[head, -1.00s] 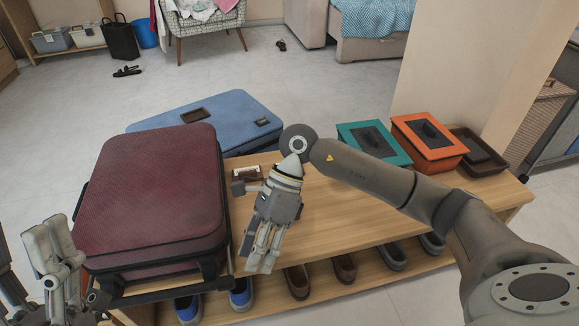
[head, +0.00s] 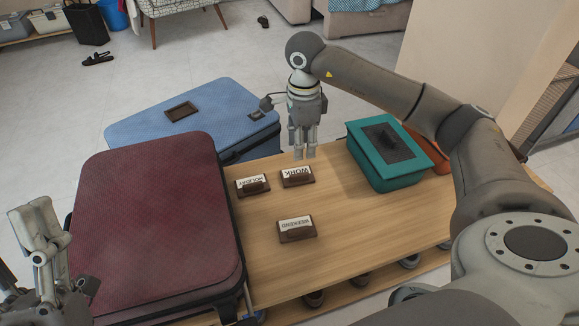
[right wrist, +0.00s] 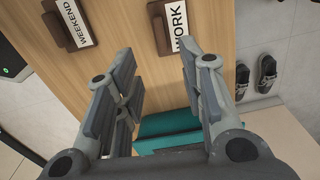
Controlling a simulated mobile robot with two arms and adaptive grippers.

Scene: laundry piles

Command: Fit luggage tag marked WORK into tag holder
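The WORK tag (head: 297,177), a brown piece with a white label, lies on the wooden bench top. It also shows in the right wrist view (right wrist: 178,28). My right gripper (head: 304,154) points down just behind and above it, not holding it. Its fingers (right wrist: 157,62) are spread and empty in the right wrist view. A brown rectangular frame, seemingly the tag holder (head: 182,110), is on top of the blue suitcase (head: 215,135). My left gripper (head: 42,235) is at the left edge, beside the maroon suitcase; its opening is unclear.
The HOLIDAY tag (head: 253,186) lies left of WORK, and the WEEKEND tag (head: 297,230) lies in front. A maroon suitcase (head: 155,215) stands left. A teal box (head: 385,165) and an orange box (head: 440,158) stand right. Bare bench (head: 350,225) is at front right.

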